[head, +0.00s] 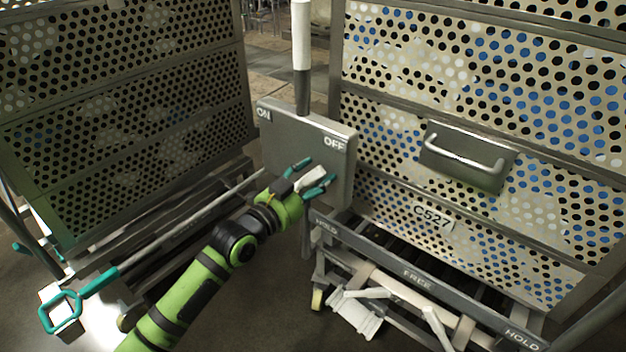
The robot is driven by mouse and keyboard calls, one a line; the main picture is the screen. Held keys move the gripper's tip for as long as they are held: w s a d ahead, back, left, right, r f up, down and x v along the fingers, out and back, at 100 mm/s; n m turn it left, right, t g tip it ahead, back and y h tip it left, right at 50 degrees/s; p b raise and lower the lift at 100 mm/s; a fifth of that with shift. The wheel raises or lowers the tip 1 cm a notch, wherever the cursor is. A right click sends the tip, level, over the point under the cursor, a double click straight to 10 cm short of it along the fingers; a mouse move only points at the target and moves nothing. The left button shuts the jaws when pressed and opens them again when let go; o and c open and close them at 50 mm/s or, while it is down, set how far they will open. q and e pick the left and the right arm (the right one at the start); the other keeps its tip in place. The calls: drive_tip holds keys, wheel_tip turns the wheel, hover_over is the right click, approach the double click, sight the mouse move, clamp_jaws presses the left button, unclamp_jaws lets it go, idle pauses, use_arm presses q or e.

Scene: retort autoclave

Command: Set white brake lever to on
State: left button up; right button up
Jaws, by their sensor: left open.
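A grey box (283,148) carries the word ON at its upper left and OFF at its upper right. A lever with a white upper part (301,32) and a dark grey stem (302,92) stands upright at the box's top edge, between the two words. Its top is cut off by the picture edge. My left gripper (313,177) is open in front of the box's lower part, below the lever and apart from it. A small pale piece shows between its teal fingers; I cannot tell what it is. My right gripper is not in view.
Perforated metal baskets (125,110) stand left and right of the box; the right one (480,60) has a handle (465,153) and a C527 label. Below it, a rail (416,277) reads HOLD, FREE, HOLD, with white parts (357,310) underneath. A teal-handled rod (62,311) lies lower left.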

use_arm(q)
clamp_jaws()
drive_tip(key=shift+w+a+r+n+p, duration=0.35)
drive_tip(key=shift+a+r+n+p, duration=0.3)
drive_tip(key=shift+n, duration=0.35)
drive_tip(key=shift+w+a+r+n, duration=0.25)
drive_tip(key=shift+w+a+n, duration=0.25)
drive_tip(key=shift+n, duration=0.6)
